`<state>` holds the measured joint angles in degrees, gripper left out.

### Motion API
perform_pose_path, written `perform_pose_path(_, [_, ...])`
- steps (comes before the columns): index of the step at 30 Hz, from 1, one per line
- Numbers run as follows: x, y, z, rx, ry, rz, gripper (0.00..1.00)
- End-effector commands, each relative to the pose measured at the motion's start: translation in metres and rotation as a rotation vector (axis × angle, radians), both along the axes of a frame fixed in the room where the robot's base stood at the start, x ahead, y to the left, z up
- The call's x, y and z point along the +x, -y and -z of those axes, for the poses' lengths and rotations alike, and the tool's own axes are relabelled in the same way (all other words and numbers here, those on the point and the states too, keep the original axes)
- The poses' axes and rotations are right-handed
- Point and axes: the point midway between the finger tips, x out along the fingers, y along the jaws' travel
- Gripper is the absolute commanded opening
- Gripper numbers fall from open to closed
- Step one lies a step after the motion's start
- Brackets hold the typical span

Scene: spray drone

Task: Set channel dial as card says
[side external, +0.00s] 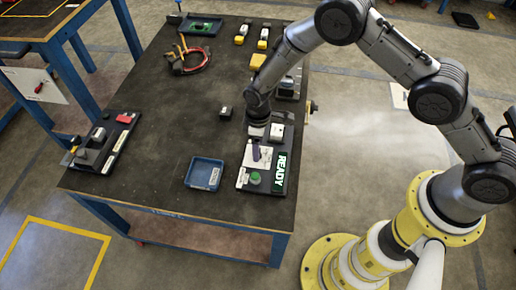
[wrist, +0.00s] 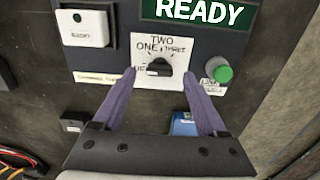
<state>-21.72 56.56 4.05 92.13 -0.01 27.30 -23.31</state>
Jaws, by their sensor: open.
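The channel dial (wrist: 159,64) is a black knob on a white plate marked OFF, ONE, TWO and THREE in the wrist view. I cannot tell for sure which mark it points to. My gripper (wrist: 158,73) is open, its two purple fingers on either side of the dial, apart from it as far as I can see. In the side view my gripper (side external: 257,151) hangs over the panel and partly hides the dial plate. A tan label strip (wrist: 104,77) lies left of the dial; its words are too blurred to read fully.
The dark panel (side external: 243,184) also carries a green button (wrist: 223,74), a lit READY sign (wrist: 199,11) and a white box (wrist: 82,27). A blue tray (side external: 204,174) stands left of the panel. Red cables (side external: 188,60) lie farther back. The table's middle is mostly clear.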

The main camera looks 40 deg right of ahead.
Motion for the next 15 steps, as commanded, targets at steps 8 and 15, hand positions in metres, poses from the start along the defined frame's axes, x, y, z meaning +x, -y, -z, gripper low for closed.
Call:
perform_pose_path(8, [0.0,0.0,0.02,0.0,0.0,0.0,0.75])
perform_pose_path(15, [0.0,0.0,0.02,0.001,0.001,0.0,0.75])
